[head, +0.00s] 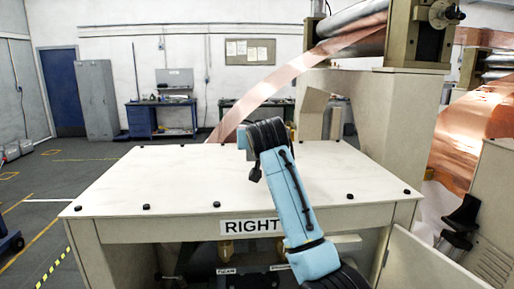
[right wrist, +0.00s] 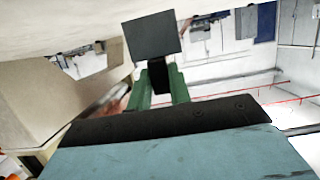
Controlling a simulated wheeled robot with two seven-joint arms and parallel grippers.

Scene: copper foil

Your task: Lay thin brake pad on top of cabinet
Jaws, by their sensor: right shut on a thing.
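The thin brake pad (right wrist: 152,36) is a dark grey rectangular plate in the right wrist view. My right gripper (right wrist: 159,76), with green fingers, is shut on a dark part behind the plate. In the head view, my right arm reaches from the lower right over the cabinet, and its wrist mostly hides the gripper. The cabinet (head: 150,185) has a broad white top and a RIGHT label on its front. The pad is over or beside the far half of this top; I cannot tell whether it touches. My left gripper is out of view.
Several small black knobs (head: 146,207) line the edges of the cabinet top, which is otherwise clear. A copper foil strip (head: 275,82) slopes down behind it from a roller. Machine housing (head: 385,100) stands at the back right. An open door panel (head: 425,262) is at the lower right.

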